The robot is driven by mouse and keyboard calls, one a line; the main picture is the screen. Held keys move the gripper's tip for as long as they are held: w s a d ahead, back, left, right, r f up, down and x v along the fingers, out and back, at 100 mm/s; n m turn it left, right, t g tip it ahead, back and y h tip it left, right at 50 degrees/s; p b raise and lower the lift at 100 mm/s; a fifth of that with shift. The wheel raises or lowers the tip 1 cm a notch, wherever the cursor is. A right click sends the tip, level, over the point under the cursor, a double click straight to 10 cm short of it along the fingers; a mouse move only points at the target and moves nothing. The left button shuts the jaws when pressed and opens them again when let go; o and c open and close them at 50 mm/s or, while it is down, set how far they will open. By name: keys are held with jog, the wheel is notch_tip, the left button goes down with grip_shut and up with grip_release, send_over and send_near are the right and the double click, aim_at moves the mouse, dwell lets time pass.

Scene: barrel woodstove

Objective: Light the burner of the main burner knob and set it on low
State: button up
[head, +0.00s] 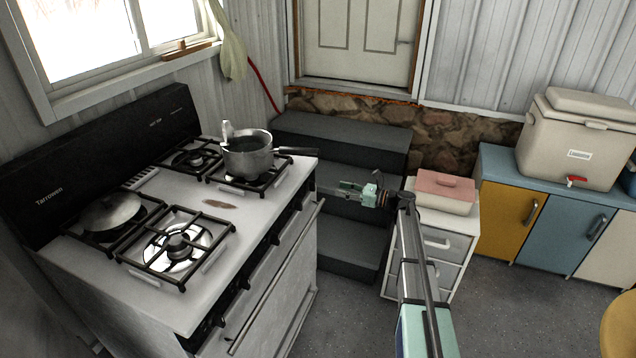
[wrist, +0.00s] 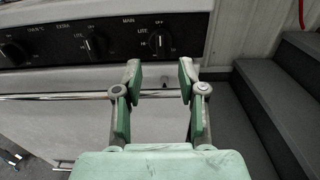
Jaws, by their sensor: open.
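A black knob (wrist: 160,43) sits on the stove's dark front panel in the wrist view. The word MAIN is printed to its upper left, with LITE beside the knob. A second knob (wrist: 95,46) is left of it, with EXTRA to its upper left. In the head view my gripper (head: 347,187) is right of the stove (head: 225,212). No flame shows on the visible burner (head: 178,246).
The oven handle bar (wrist: 60,97) runs below the panel. Dark steps (head: 345,140) and a white drawer unit (head: 455,250) are close to my arm.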

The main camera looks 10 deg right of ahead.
aim_at(311, 186)
jog(key=p+x, duration=0.2)
jog(key=x, duration=0.8)
jog(key=shift+w+a, duration=0.1)
jog(key=shift+c, duration=0.3)
grip_shut()
